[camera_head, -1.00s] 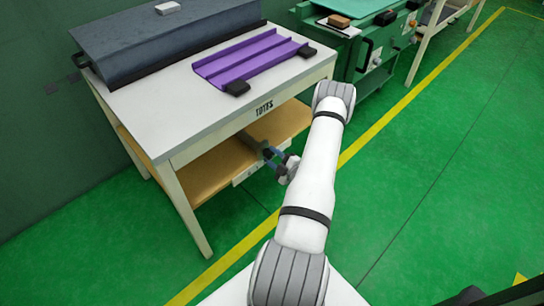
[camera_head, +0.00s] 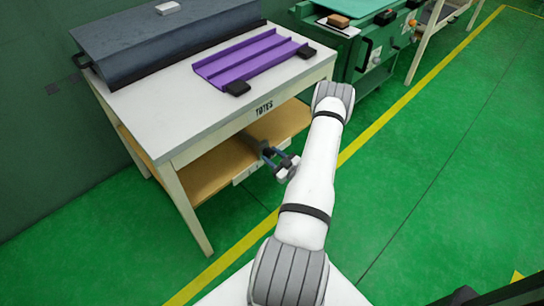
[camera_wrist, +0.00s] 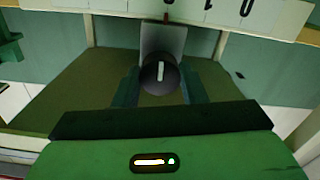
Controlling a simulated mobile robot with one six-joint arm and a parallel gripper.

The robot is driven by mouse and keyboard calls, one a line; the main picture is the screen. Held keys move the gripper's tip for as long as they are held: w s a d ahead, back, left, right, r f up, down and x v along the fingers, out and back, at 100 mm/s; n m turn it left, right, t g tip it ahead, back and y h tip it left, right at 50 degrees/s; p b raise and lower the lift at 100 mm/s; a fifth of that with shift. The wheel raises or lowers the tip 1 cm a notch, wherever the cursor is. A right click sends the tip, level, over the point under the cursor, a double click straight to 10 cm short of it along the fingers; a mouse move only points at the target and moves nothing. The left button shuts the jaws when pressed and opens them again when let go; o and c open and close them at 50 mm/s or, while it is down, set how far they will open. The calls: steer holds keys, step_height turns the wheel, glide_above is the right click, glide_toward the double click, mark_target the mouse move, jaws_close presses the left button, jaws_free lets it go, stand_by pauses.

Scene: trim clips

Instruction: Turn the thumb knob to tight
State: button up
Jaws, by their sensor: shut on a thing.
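The thumb knob (camera_wrist: 160,78) is dark and round with a white line on its face. In the wrist view the line stands nearly upright. In the head view my gripper (camera_head: 268,153) is at the front of the table's lower shelf, and the knob cannot be made out there. No tight mark can be read.
A white label strip (camera_wrist: 200,10) with cut-off, upside-down characters is above the knob in the wrist view. The table (camera_head: 150,120) holds a purple tray (camera_head: 250,62) and a dark grey box (camera_head: 160,38). Green floor (camera_head: 440,190) is open on the right.

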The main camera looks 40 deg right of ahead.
steer(key=shift+m, duration=0.4)
steer(key=o, duration=1)
steer(key=s, duration=0.5)
steer(key=s+p, duration=0.1)
steer(key=s, duration=0.1)
steer(key=shift+s+d, duration=0.3)
steer(key=shift+s, duration=0.1)
